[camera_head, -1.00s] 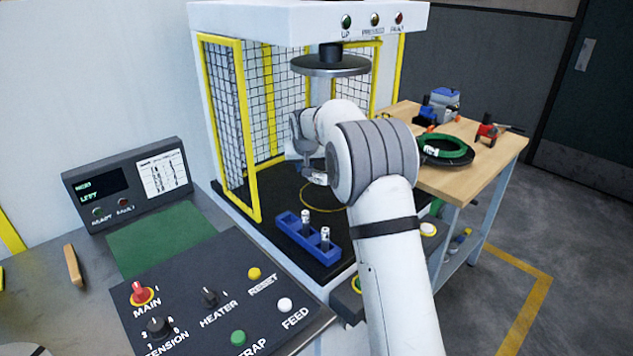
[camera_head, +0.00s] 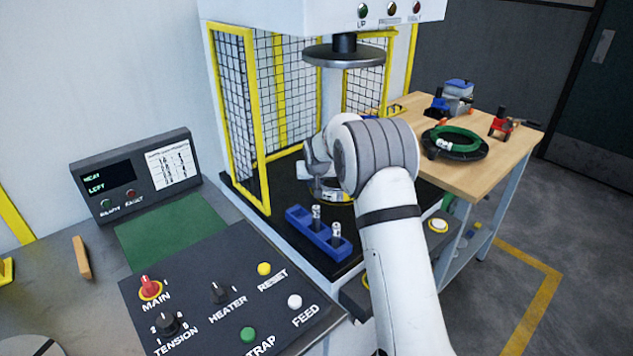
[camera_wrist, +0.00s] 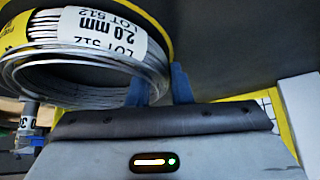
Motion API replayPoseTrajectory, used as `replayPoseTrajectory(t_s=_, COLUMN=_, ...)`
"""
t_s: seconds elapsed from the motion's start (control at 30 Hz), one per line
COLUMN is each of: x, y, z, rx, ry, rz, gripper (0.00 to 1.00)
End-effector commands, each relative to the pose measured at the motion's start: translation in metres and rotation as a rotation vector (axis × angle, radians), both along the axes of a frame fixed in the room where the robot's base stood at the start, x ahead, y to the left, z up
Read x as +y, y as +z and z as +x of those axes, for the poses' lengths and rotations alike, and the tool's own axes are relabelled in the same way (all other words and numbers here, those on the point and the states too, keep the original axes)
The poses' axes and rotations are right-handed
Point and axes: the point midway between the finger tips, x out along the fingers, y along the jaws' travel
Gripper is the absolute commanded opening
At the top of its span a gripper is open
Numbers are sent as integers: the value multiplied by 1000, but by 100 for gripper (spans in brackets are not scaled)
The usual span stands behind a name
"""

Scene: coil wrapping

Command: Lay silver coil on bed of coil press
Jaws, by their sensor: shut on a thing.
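The silver coil (camera_wrist: 75,75) fills the upper left of the wrist view, with a white label reading 2.0 mm LOT 512. My gripper (camera_wrist: 160,88) has its blue fingers shut on the near right side of the coil. In the head view the coil (camera_head: 328,190) shows only partly below my wrist, low over the black bed (camera_head: 275,188) of the coil press. A yellow arc marked on the bed curves around the coil in the wrist view. Whether the coil touches the bed I cannot tell. My arm hides the fingertips in the head view.
A blue holder (camera_head: 318,233) with upright white-topped pieces stands on the bed's front. The round press plate (camera_head: 343,54) hangs above. Yellow-framed mesh guards (camera_head: 236,110) flank the bed. A wooden table (camera_head: 480,180) at right holds a green coil (camera_head: 455,141). A control panel (camera_head: 225,300) lies in front.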

Motion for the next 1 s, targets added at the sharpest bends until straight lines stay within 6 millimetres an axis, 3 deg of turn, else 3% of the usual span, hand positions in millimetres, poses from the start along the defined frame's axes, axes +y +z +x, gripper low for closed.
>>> replayPoseTrajectory(t_s=0.17, x=1, y=1, z=0, rx=-2, ry=1, rz=1, gripper=0)
replayPoseTrajectory(t_s=0.2, x=1, y=-2, z=-1, rx=3, ry=-1, rz=0, gripper=21)
replayPoseTrajectory(t_s=0.43, x=1, y=-1, z=-1, rx=3, ry=1, rz=1, gripper=40)
replayPoseTrajectory(t_s=0.77, x=1, y=3, z=-3, rx=1, ry=1, rz=0, gripper=41)
replayPoseTrajectory(t_s=1.0, x=1, y=37, z=-24, rx=-1, ry=2, rz=1, gripper=41)
